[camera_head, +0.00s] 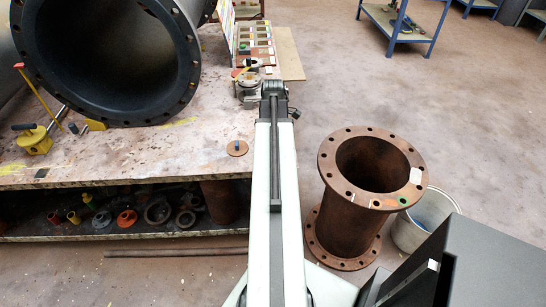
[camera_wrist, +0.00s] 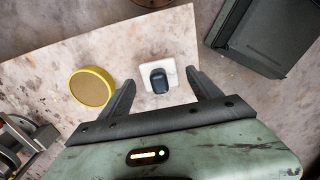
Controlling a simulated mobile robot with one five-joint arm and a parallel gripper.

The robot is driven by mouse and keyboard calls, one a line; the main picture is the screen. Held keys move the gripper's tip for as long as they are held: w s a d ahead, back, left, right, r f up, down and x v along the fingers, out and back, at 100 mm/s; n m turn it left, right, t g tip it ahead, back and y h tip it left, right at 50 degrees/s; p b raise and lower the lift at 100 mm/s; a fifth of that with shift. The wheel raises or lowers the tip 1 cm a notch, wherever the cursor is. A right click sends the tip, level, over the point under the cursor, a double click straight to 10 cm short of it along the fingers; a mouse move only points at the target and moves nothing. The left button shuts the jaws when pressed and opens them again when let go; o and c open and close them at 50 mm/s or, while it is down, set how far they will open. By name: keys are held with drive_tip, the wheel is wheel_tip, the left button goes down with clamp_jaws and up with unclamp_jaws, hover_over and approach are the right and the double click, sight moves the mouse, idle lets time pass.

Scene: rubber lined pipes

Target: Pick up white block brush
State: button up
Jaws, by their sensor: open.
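The white block brush (camera_wrist: 147,83) shows in the wrist view as a small pale square block with a dark rounded part on top. I cannot tell the height between the fingertips and the brush. In the head view my gripper (camera_head: 273,88) is at the far end of my arm over the bench edge, and I cannot make out the brush there.
A yellow-rimmed round tin (camera_wrist: 91,88) lies just left of the left finger. A dark box (camera_wrist: 262,38) is at upper right. In the head view a large black flanged pipe (camera_head: 40,85) lies on the workbench (camera_head: 190,150). A rusty flanged pipe (camera_head: 345,222) stands on the floor.

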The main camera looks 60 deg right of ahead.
wheel_tip(320, 180, down, 3)
drive_tip(key=shift+f+b, duration=0.2)
drive_tip(key=shift+b, duration=0.8)
drive_tip(key=shift+r, duration=0.2)
clamp_jaws()
drive_tip(key=shift+r+p, duration=0.1)
drive_tip(key=shift+p, duration=0.25)
wheel_tip(320, 180, up, 10)
drive_tip(key=p, duration=1)
